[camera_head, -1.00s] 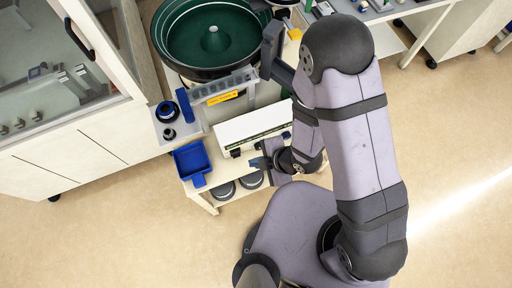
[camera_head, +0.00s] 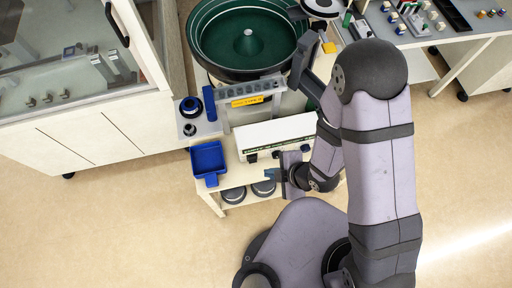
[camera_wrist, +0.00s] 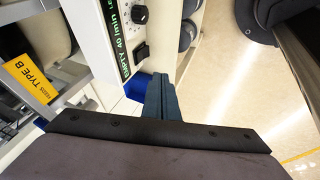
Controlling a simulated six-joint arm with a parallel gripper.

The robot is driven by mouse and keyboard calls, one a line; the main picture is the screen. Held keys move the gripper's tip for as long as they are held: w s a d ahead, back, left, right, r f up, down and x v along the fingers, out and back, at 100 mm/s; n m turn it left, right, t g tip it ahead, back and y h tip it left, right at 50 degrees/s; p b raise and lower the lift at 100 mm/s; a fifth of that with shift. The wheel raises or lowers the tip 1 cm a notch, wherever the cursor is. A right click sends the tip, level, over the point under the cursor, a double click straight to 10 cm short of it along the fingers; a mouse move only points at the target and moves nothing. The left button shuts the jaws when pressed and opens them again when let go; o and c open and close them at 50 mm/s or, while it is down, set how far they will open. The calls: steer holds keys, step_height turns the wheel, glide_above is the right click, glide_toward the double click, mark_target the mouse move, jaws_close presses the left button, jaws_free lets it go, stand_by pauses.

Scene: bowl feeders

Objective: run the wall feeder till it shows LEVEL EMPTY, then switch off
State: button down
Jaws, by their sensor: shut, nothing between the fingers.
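The feeder has a round bowl (camera_head: 247,33) with a green inside, and I see no parts in it. Its white control box (camera_head: 278,134) stands in front. In the wrist view, the box's dark display (camera_wrist: 116,35) shows green text reading "EMPTY 40 /min", with its upper part cut off. A round black knob (camera_wrist: 140,14) and a black switch (camera_wrist: 141,52) sit beside it; the switch position cannot be told. My gripper (camera_head: 271,174) is shut and empty, just in front of the box and apart from it.
A blue tray (camera_head: 207,158) stands left of the box. A yellow "TYPE B" label (camera_wrist: 30,79) is on the feeder rail. A glass-fronted cabinet (camera_head: 75,105) is at left, a bench (camera_head: 425,36) at upper right.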

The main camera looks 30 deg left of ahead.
steer(key=b, duration=1.2)
glide_toward(250, 163)
steer(key=shift+s+d+f, duration=0.65)
steer(key=shift+s+f, duration=0.15)
steer(key=shift+s, duration=0.55)
steer(key=b, duration=0.3)
steer(key=shift+a+f, duration=0.35)
steer(key=shift+f, duration=0.05)
steer(key=f+b, duration=0.1)
steer(key=b, duration=0.3)
steer(key=shift+a, duration=0.3)
steer(key=shift+w+a+f+p, duration=0.2)
steer(key=shift+w+a+p, duration=0.2)
steer(key=shift+w+a, duration=0.25)
steer(key=shift+w+a+f, duration=0.35)
steer(key=shift+w+a, duration=0.25)
steer(key=shift+w, duration=0.1)
